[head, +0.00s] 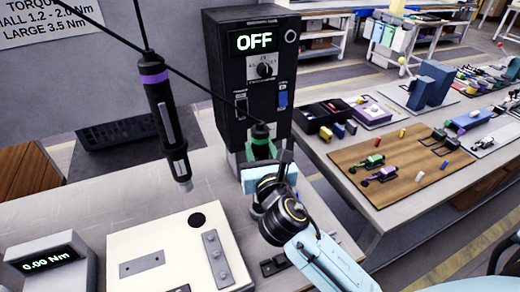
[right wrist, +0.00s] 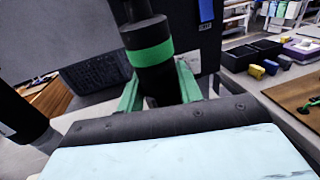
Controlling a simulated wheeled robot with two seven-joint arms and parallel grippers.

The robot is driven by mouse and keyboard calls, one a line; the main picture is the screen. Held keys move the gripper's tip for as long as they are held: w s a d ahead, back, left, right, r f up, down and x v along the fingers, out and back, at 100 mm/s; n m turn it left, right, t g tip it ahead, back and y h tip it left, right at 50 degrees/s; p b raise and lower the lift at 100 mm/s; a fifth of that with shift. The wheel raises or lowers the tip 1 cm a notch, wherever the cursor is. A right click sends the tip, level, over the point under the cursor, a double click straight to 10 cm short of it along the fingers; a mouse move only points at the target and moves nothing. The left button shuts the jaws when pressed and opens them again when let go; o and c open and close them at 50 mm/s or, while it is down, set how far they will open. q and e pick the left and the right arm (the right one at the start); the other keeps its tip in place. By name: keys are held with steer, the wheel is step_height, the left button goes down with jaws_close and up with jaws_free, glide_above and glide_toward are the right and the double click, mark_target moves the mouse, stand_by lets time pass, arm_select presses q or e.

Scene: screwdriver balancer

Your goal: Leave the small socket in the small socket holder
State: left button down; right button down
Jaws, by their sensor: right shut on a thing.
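My right gripper (head: 262,160) is shut on a black screwdriver with a green band (head: 261,132). This driver hangs from a dark cable in front of the control box. In the right wrist view the green fingers (right wrist: 160,78) stand on both sides of the driver, below its green band (right wrist: 149,53). Its lower end is hidden behind the gripper and wrist, so I cannot see whether a socket is on it. A small dark block (head: 273,264) lies on the bench beside my forearm; I cannot tell whether it is the small socket holder. My left gripper is out of view.
A purple-banded screwdriver (head: 162,110) hangs to the left above a cream board (head: 125,240) with metal plates. A torque display (head: 52,266) reads 0.00 Nm. The black control box (head: 222,75) shows OFF. A side table (head: 345,200) with trays and small parts is at right.

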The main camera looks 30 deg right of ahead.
steer(key=shift+f, duration=0.45)
stand_by(0.6)
steer(key=shift+r, duration=0.1)
